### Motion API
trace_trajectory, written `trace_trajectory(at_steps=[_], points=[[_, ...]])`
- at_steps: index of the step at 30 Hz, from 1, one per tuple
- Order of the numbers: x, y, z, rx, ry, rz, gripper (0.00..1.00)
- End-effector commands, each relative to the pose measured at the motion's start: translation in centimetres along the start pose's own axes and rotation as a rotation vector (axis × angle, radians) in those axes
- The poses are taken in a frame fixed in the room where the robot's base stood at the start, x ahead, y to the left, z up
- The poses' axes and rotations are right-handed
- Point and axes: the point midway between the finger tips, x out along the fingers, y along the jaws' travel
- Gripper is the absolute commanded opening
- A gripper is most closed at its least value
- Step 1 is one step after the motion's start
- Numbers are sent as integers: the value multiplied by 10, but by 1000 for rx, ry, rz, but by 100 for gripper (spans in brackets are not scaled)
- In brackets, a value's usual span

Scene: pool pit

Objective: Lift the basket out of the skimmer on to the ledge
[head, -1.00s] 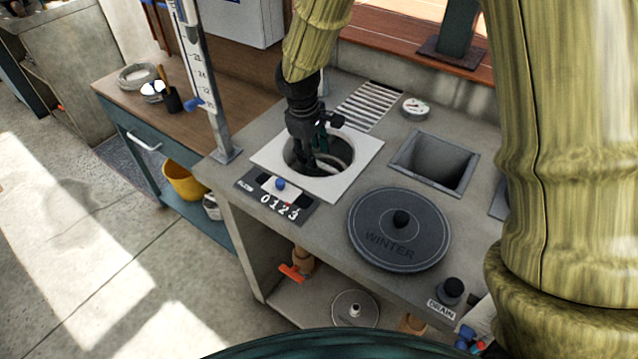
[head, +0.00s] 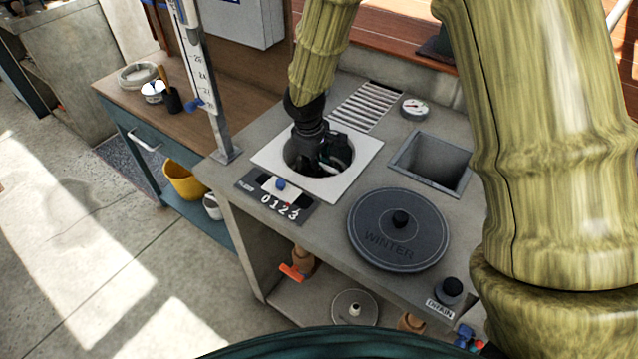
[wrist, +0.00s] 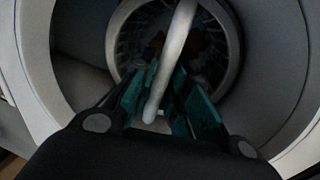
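The skimmer is a round well in a square white plate (head: 350,185) on the counter. The basket (wrist: 232,45) sits down inside the well, with a grey rim and dark slatted inside in the wrist view. Its pale arched handle (wrist: 174,55) rises towards the wrist camera. My gripper (wrist: 167,80) reaches down into the well, its teal-padded fingers apart on either side of the handle. No firm contact with the handle shows. In the head view my gripper (head: 325,165) hides much of the opening. The ledge is the grey counter top (head: 310,225) around the plate.
A round WINTER lid (head: 385,245) lies in front right of the skimmer. A square open recess (head: 437,160) is to its right. A number plate (head: 275,198) with a blue-knobbed slider is in front. A gauge post (head: 215,110) stands left. A slotted grate (head: 365,105) lies behind.

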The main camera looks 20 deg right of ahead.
Motion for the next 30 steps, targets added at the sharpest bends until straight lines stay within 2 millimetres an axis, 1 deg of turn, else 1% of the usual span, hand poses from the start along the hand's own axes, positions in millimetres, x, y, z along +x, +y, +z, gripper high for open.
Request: trace_trajectory(at_steps=[2,12,17,20,23,30], points=[[0,0,0,0,0,0,0],[-1,0,0,0,0,0,0],[-8,2,0,2,1,0,0],[-19,5,0,4,2,1,0],[-36,8,-1,3,3,1,0],[-89,19,-1,3,3,1,0]])
